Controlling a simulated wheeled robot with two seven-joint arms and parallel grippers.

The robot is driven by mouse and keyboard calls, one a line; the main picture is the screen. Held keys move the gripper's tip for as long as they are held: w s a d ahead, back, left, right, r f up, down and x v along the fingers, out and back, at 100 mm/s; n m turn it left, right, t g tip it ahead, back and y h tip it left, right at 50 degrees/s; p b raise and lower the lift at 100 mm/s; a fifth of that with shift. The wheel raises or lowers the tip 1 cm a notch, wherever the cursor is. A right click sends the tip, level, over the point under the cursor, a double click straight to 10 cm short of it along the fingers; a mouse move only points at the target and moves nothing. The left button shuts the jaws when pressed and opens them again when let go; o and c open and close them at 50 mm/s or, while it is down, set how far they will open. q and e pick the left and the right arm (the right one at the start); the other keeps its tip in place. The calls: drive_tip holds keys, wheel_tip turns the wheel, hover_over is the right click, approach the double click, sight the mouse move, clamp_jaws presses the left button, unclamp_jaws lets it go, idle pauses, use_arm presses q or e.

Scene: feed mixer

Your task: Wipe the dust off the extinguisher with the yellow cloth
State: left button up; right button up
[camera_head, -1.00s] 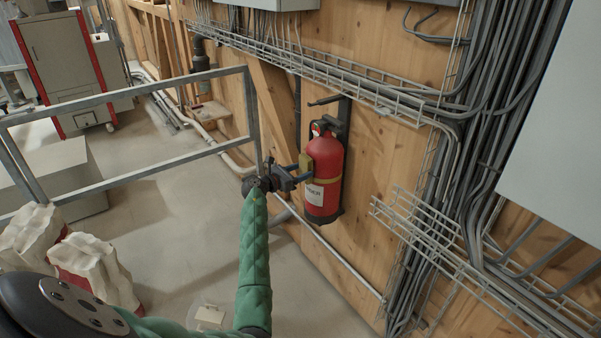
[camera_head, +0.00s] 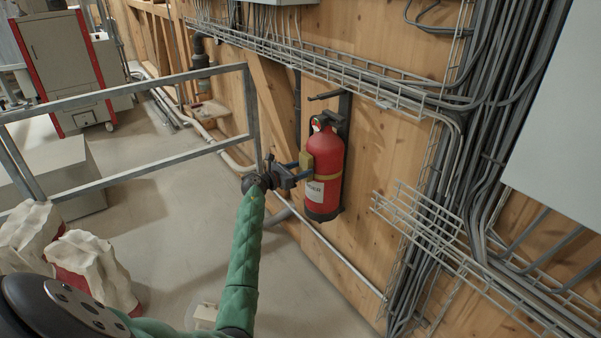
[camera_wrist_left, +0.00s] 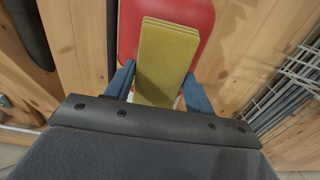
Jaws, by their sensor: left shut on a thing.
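The red fire extinguisher (camera_head: 326,165) hangs upright on a black bracket on the wooden wall, with a yellow band and a white label. It also shows in the left wrist view (camera_wrist_left: 203,22), behind the cloth. My left gripper (camera_head: 297,172) is at the extinguisher's left side. In the left wrist view its blue fingers (camera_wrist_left: 158,88) are shut on the folded yellow cloth (camera_wrist_left: 165,55). The cloth (camera_head: 306,163) is at the extinguisher's side and seems to touch it. I cannot make out dust on the surface. My right gripper is not in view.
A metal railing (camera_head: 150,165) stands left of my arm. Wire cable trays (camera_head: 425,215) and thick cables run right of the extinguisher. A grey pipe (camera_head: 345,262) crosses low on the wall. White and red sacks (camera_head: 92,265) stand at lower left.

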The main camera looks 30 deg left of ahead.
sight(303, 157)
use_arm(q)
drive_tip(key=shift+r+p, duration=0.85)
drive_tip(key=shift+r, duration=1.5)
wheel_tip(303, 157, down, 7)
drive_tip(key=b, duration=0.6)
drive_tip(key=shift+b, duration=0.35)
drive_tip(key=shift+s+f, duration=0.1)
drive_tip(key=shift+v, duration=2.9)
drive_tip(key=shift+b+v, duration=0.35)
drive_tip(key=shift+v, duration=1.2)
